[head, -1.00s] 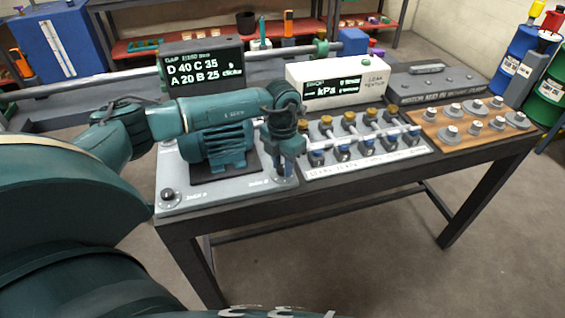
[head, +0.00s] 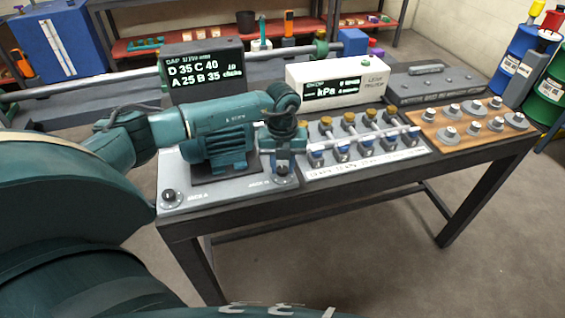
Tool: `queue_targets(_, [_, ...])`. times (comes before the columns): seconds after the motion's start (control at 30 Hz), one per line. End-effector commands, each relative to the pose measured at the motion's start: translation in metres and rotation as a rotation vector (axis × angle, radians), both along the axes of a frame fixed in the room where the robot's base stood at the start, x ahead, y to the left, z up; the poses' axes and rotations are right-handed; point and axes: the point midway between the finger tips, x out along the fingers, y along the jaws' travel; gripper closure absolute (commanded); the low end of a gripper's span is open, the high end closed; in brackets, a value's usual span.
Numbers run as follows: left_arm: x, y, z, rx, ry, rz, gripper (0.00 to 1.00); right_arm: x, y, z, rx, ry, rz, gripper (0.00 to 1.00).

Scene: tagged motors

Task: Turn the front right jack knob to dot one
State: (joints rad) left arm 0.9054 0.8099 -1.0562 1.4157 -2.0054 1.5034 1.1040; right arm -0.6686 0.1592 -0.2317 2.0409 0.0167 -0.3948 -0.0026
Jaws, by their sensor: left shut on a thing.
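The front right jack knob (head: 282,181) sits at the front right corner of the grey motor plate (head: 225,190), near a label that seems to read JACK B. My left gripper (head: 283,170) points down over it and is shut on it. The gripper hides most of the knob, and its dots are too small to tell. The front left jack knob (head: 170,196) is free. The black readout (head: 203,72) shows D 35, C 40, A 25, B 35. My right gripper is not in view.
A valve manifold (head: 352,142) with several brass and blue fittings stands close to the right of my gripper. A white leak tester (head: 337,82) is behind it. A wooden board (head: 468,138) with several metal parts lies farther right.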

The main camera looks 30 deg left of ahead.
Motion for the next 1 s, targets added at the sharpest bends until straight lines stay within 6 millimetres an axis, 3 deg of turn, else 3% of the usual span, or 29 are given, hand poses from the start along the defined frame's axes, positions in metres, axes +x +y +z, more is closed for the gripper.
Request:
queue_targets(0.7, [0.0006,0.0003,0.0009,0.000,-0.002,0.085,0.94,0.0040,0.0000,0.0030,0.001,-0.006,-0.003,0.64])
queue_targets(0.73, [0.0007,0.0004,0.0009,0.000,-0.002,0.085,0.71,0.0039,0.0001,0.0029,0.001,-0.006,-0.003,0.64])
queue_targets(1.0, [0.0004,0.0004,0.0005,0.000,-0.001,0.083,0.50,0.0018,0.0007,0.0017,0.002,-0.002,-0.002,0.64])
